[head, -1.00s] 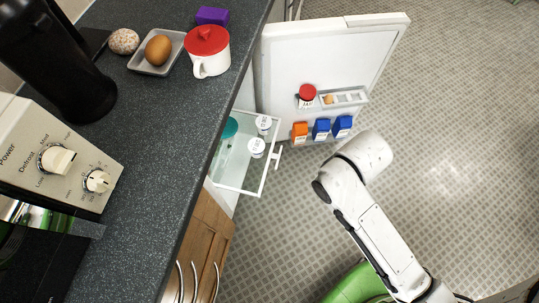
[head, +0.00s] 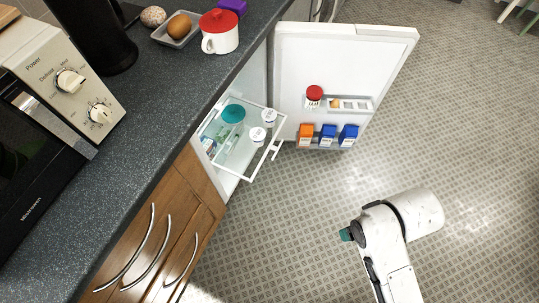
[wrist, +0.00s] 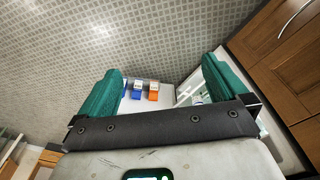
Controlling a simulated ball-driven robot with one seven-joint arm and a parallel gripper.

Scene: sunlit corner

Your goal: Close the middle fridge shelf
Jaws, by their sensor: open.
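My gripper (wrist: 160,95) is open and empty, with green finger pads wide apart. In the head view a green fingertip shows at the left of my arm, below and right of the shelf and apart from it.
The fridge door (head: 345,60) stands wide open and carries a red-lidded jar (head: 314,95), an egg rack and orange and blue cartons (head: 327,135). Wooden cabinets (head: 165,235) with curved handles are left of the floor. The tiled floor before the fridge is clear.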

